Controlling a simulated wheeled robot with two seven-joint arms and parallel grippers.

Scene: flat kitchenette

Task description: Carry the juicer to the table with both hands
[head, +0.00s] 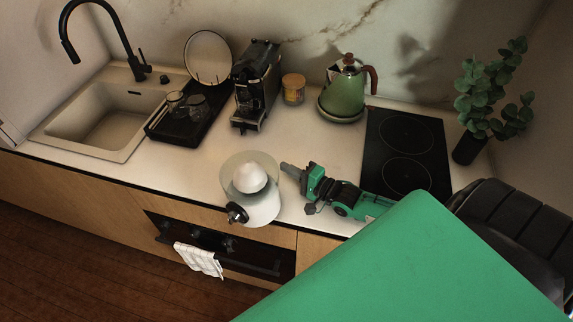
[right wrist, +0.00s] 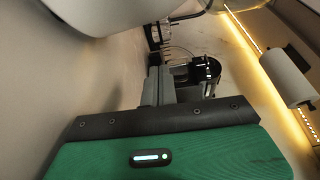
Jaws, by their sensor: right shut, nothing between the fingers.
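The juicer (head: 262,208) stands upright on the counter near its front edge, in the head view. It has a white body, a clear bowl with a white cone, and a dark spout at its front left. My right gripper (head: 284,167) is just right of the juicer's bowl, shut and empty, its fingers pointing at it. I cannot tell whether they touch. The right wrist view shows the gripper's fingers (right wrist: 158,88) and a pale rounded shape at the top left, probably the juicer. My left gripper is not in view. No table shows.
The kettle (head: 344,92), coffee machine (head: 256,85) and wooden-lidded jar (head: 293,89) stand at the back. A black dish rack (head: 185,125) and sink (head: 105,120) are left. The hob (head: 405,150) and plant (head: 490,90) are right. A towel (head: 198,260) hangs on the oven.

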